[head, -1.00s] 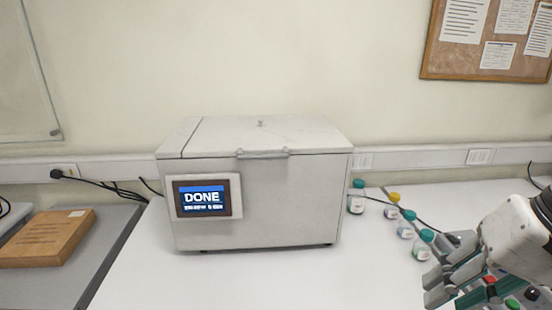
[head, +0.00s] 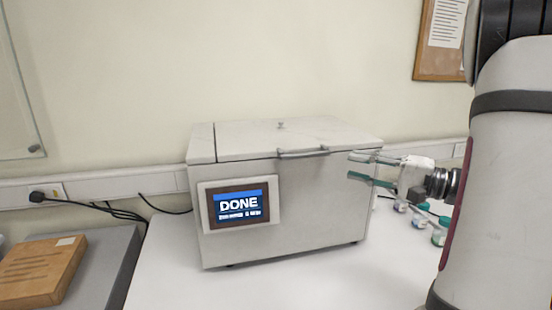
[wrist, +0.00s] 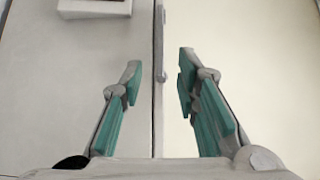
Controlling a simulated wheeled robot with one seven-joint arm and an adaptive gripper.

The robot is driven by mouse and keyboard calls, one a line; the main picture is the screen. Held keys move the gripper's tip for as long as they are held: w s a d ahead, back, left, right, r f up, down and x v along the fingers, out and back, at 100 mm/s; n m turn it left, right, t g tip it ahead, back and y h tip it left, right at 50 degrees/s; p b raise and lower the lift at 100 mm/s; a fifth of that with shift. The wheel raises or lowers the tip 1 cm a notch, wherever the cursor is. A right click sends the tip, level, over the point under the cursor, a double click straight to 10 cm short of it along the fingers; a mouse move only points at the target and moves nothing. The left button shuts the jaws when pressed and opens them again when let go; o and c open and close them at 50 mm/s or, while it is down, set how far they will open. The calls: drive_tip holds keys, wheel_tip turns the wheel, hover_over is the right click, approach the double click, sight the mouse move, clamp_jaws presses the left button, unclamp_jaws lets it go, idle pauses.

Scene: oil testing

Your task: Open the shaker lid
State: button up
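The shaker is a white box (head: 300,205) on the white bench, with its lid (head: 285,137) closed. A bar handle (head: 303,153) runs along the lid's front edge. The screen (head: 238,204) on its front reads DONE. My gripper (head: 352,166) is open and empty at the right part of the shaker's front, to the right of the handle. In the wrist view my gripper (wrist: 158,75) has its teal-padded fingers apart, and the handle (wrist: 159,45) lies between and beyond the fingertips, along the seam of lid and front. No contact with the handle shows.
Several small bottles with coloured caps (head: 438,233) stand on the bench right of the shaker, partly behind my gripper and arm. A brown box (head: 40,272) lies on a grey surface at left. The bench (head: 170,285) in front of the shaker is clear.

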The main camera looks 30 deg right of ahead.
sight(309, 156)
drive_tip(key=p+x, duration=0.2)
drive_tip(key=x, duration=1.1)
drive_tip(key=shift+w+a, duration=0.15)
clamp_jaws()
